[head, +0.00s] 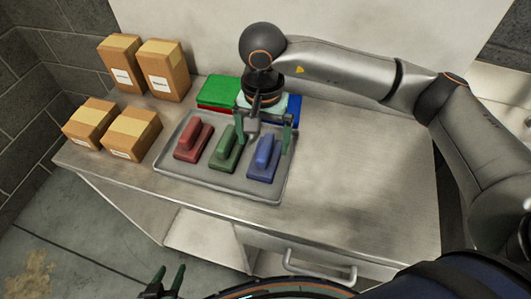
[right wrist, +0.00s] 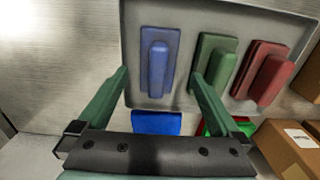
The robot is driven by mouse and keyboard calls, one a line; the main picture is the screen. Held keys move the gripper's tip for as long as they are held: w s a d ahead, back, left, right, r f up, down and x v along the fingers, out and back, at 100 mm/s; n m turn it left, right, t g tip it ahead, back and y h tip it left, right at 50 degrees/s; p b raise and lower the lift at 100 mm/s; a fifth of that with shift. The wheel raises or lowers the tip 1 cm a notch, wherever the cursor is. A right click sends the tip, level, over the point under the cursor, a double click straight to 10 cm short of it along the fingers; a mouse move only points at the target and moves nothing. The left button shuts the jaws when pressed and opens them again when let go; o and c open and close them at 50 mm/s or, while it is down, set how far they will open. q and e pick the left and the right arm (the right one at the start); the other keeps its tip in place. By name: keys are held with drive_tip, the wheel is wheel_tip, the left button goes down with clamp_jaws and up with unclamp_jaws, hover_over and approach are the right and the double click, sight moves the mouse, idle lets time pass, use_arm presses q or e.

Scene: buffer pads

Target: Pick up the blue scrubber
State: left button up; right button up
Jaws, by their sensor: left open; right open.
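The blue scrubber (head: 264,158) lies at the right end of a grey tray (head: 225,188) on the metal table. It also shows in the right wrist view (right wrist: 157,62), lying flat beyond and between my open fingers. A green scrubber (head: 227,150) lies in the middle of the tray and a red scrubber (head: 193,142) at its left. My right gripper (head: 268,130) is open and empty above the back of the tray, near the blue and green scrubbers. My left gripper (head: 162,284) is open and empty at the bottom edge, low in front of the table.
Several cardboard boxes (head: 163,72) stand on the table's left side. Behind the tray are a green pad (head: 217,91) and a blue pad (head: 294,108), partly hidden by my right arm. The table's right part (head: 360,170) is clear.

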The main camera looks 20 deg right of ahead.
sight(266, 146)
drive_tip(key=f, duration=0.4)
drive_tip(key=shift+w+d+f+p, duration=0.1)
drive_tip(key=shift+d+f+p, duration=0.1)
drive_tip(key=shift+d+p, duration=0.1)
drive_tip(key=shift+c, duration=0.2)
drive_tip(key=c, duration=1.4)
drive_tip(key=shift+c, duration=0.2)
drive_tip(key=shift+r, duration=0.15)
drive_tip(key=shift+r, duration=0.6)
drive_tip(key=s+r+b, duration=0.2)
drive_tip(key=s+r, duration=0.9)
drive_tip(key=s, duration=0.3)
drive_tip(key=shift+d+r, duration=0.2)
drive_tip(key=shift+r, duration=0.1)
